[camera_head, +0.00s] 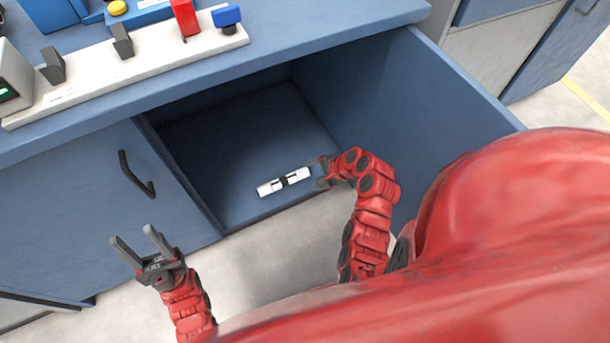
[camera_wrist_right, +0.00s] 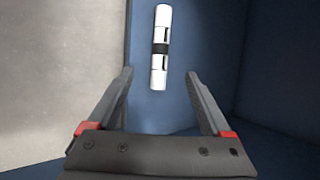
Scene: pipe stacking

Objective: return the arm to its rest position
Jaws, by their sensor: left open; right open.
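A white pipe with a black band (camera_head: 270,187) lies on the floor of the open blue cabinet. My right gripper (camera_head: 318,174) is open at the cabinet's front, just to the right of the pipe's near end. In the right wrist view the pipe (camera_wrist_right: 161,50) lies ahead of and between the open fingers (camera_wrist_right: 160,75), with nothing visibly gripped. My left gripper (camera_head: 130,243) is open and empty in front of the closed cabinet door at the left.
The open cabinet (camera_head: 250,120) has a side wall at left and an open door (camera_head: 420,90) at right. The closed door has a dark handle (camera_head: 136,175). A white panel with switches (camera_head: 150,60) sits on the worktop above. Grey floor (camera_head: 270,260) lies clear in front.

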